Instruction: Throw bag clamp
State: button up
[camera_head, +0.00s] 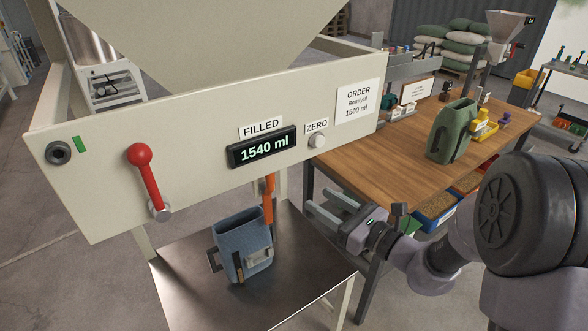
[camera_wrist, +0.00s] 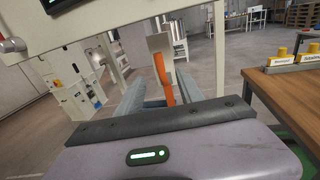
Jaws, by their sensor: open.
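An orange lever handle (camera_head: 268,198), which looks like the bag clamp's handle, hangs upright below the cream panel (camera_head: 215,140). It also shows in the wrist view (camera_wrist: 163,78), between the two grey fingers in the picture. My gripper (camera_head: 320,202) is open and empty, to the right of the orange handle and apart from it. Its fingers point at the handle in the wrist view (camera_wrist: 158,88). A blue-grey bag-like container (camera_head: 243,245) stands on the metal shelf below the panel, just left of the handle. The clamp's jaws are hidden behind the panel.
The panel carries a red-knobbed lever (camera_head: 146,178), a display reading 1540 ml (camera_head: 263,147), a ZERO button (camera_head: 317,141) and a 1500 ml order card (camera_head: 358,102). A wooden table (camera_head: 390,165) with a green container (camera_head: 452,130) stands close at the right.

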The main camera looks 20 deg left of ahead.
aim_at(269, 180)
jog(key=b+x, duration=0.2)
jog(key=x, duration=1.3)
jog(key=shift+a, duration=0.45)
grip_shut()
jog(key=shift+f, duration=0.1)
